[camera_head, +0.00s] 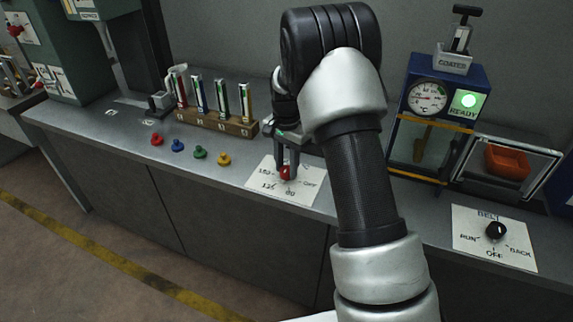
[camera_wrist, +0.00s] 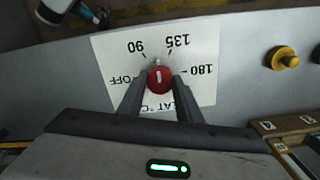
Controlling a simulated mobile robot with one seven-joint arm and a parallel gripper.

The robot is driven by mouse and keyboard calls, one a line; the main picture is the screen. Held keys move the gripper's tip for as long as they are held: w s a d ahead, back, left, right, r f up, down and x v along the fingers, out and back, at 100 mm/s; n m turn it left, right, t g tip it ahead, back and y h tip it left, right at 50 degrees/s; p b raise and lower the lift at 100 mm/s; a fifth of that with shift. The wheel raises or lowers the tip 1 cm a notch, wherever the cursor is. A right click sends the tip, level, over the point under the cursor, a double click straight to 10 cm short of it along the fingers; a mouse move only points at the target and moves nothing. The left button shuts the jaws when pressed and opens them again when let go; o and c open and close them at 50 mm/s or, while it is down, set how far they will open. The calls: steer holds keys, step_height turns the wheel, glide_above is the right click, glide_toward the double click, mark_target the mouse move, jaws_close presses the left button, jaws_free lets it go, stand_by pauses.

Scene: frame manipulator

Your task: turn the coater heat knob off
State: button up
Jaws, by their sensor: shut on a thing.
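The coater heat knob is red (camera_head: 285,173) on a white dial plate (camera_head: 306,199) on the counter. In the wrist view the knob (camera_wrist: 160,79) has a white line pointing up the picture, roughly between the 90 and 135 marks. OFF is printed on the left of the plate (camera_wrist: 205,45) there, 180 on the right. My gripper (camera_head: 286,165) points down over the plate, with its fingers on either side of the knob. In the wrist view the fingers (camera_wrist: 160,88) are shut on it. The fingers partly cover the plate's HEAT label.
The blue coater (camera_head: 440,112) with a gauge and green READY lamp stands right of my arm. A belt knob (camera_head: 496,231) is at the right front. Several coloured pegs (camera_head: 200,152) stand left of the plate, before a wooden rack (camera_head: 215,122). An orange bin (camera_head: 507,161) sits at right.

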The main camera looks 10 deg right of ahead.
mark_target(287, 169)
steer(key=n, duration=0.4)
steer(key=shift+n, duration=0.3)
steer(key=n+p, duration=0.1)
steer(key=n, duration=0.3)
steer(key=shift+n, duration=0.3)
steer(key=n, duration=0.4)
steer(key=shift+n, duration=0.3)
steer(key=shift+n+p, duration=0.6)
steer(key=shift+n, duration=1.6)
steer(key=o, duration=1)
steer(key=shift+o, duration=0.2)
steer(key=shift+r, duration=0.1)
step_height(287, 169, up, 17)
steer(key=p, duration=0.1)
steer(key=shift+r, duration=0.15)
